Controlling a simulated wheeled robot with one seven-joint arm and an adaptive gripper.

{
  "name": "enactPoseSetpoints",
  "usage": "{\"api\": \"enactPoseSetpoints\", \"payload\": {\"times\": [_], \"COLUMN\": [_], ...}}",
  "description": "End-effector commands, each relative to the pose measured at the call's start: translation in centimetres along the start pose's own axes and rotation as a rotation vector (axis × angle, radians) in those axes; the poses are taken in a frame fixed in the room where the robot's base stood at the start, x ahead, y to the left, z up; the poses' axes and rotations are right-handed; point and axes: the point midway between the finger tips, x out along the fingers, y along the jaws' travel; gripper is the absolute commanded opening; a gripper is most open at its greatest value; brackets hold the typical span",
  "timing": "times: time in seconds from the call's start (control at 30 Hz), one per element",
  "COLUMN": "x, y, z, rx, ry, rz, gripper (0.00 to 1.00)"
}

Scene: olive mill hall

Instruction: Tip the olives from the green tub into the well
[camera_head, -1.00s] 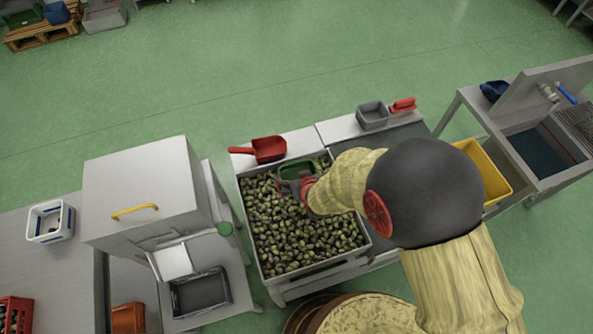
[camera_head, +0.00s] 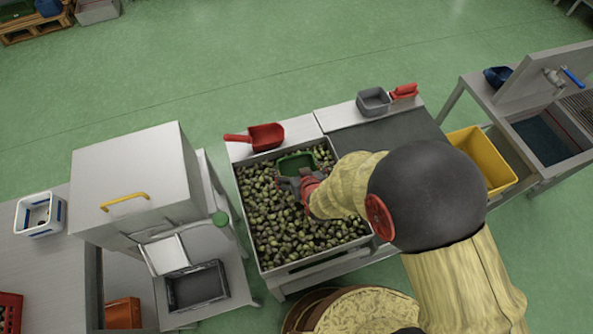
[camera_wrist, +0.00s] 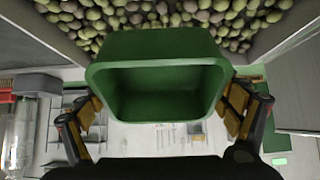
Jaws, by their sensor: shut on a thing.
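The green tub (camera_head: 297,161) is over the far part of the steel well (camera_head: 318,264), which is heaped with green and dark olives (camera_head: 300,225). My gripper (camera_head: 303,184) is shut on the tub. In the wrist view the tub (camera_wrist: 157,47) sits between the two fingers, one at each side. The tub is tilted and its mouth faces the wrist camera. The inside that shows looks empty; part of it is in shadow. Olives (camera_wrist: 190,14) lie beyond it. Whether the tub touches the olives is hard to tell.
A red scoop (camera_head: 265,137) lies on the ledge behind the well. A grey tub (camera_head: 373,101) and a red-handled brush (camera_head: 404,91) are to its right. A steel machine (camera_head: 140,180) stands left, a yellow crate (camera_head: 482,160) right. A round basket (camera_head: 365,312) is in front.

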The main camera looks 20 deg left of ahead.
Motion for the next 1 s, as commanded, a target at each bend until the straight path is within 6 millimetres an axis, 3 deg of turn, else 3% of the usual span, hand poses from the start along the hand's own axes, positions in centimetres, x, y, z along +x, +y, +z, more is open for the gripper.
{"api": "enactPoseSetpoints", "payload": {"times": [1.0], "x": [-0.47], "y": [0.00], "z": [-0.29], "rx": [0.001], "ry": [0.252], "rz": [0.000], "gripper": [0.41]}}
